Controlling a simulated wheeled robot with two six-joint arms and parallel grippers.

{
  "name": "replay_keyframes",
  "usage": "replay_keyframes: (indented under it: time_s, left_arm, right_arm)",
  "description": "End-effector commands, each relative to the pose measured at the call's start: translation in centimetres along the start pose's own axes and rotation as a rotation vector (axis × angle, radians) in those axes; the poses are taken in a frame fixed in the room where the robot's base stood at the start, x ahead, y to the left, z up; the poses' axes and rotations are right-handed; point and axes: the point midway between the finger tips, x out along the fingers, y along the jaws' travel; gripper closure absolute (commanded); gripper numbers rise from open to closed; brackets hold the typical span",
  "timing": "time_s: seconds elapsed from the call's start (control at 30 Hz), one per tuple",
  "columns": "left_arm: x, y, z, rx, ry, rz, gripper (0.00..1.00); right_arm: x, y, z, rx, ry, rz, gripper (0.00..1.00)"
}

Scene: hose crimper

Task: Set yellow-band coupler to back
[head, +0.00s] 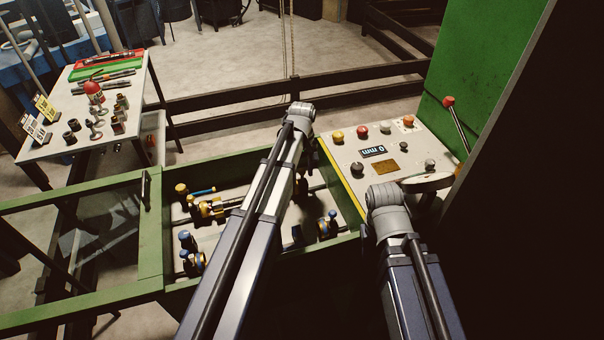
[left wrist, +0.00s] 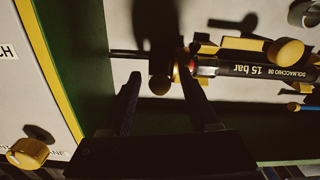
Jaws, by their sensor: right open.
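In the left wrist view, my left gripper (left wrist: 158,72) has its two dark fingers apart. A dark block (left wrist: 160,86) shows between them, with gaps on both sides. Right of it lies a dark hose marked "15 bar" (left wrist: 255,71) with yellow fittings, and a small yellow and red band (left wrist: 185,66) sits by the right finger. I cannot tell which part is the coupler. In the head view, yellow-banded fittings (head: 211,208) lie in the green-framed bay, left of my left arm. My right gripper is not visible.
Blue-knobbed fittings (head: 328,227) share the bay. To the right are a control panel (head: 345,147) with coloured buttons and a red-knobbed lever (head: 450,102). At left stands a table (head: 70,90) with tools and small parts. A dark rail (head: 235,98) runs behind.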

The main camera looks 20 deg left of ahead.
Motion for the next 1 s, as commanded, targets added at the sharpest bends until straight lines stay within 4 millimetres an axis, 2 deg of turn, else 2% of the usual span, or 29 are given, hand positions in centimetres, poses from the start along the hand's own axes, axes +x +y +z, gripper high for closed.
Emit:
replay_keyframes:
  time_s: [0.07, 0.53, 1.0]
  left_arm:
    - [-0.01, 0.00, 0.00, 0.000, 0.000, 0.000, 0.48]
    - [0.00, -0.01, 0.00, 0.000, 0.000, 0.000, 1.00]
    - [0.00, -0.02, 0.01, 0.000, 0.000, 0.000, 1.00]
  right_arm:
    - [-0.01, 0.00, 0.00, 0.000, 0.000, 0.000, 0.50]
    - [0.00, 0.00, 0.00, 0.000, 0.000, 0.000, 0.50]
    - [0.00, 0.00, 0.00, 0.000, 0.000, 0.000, 0.50]
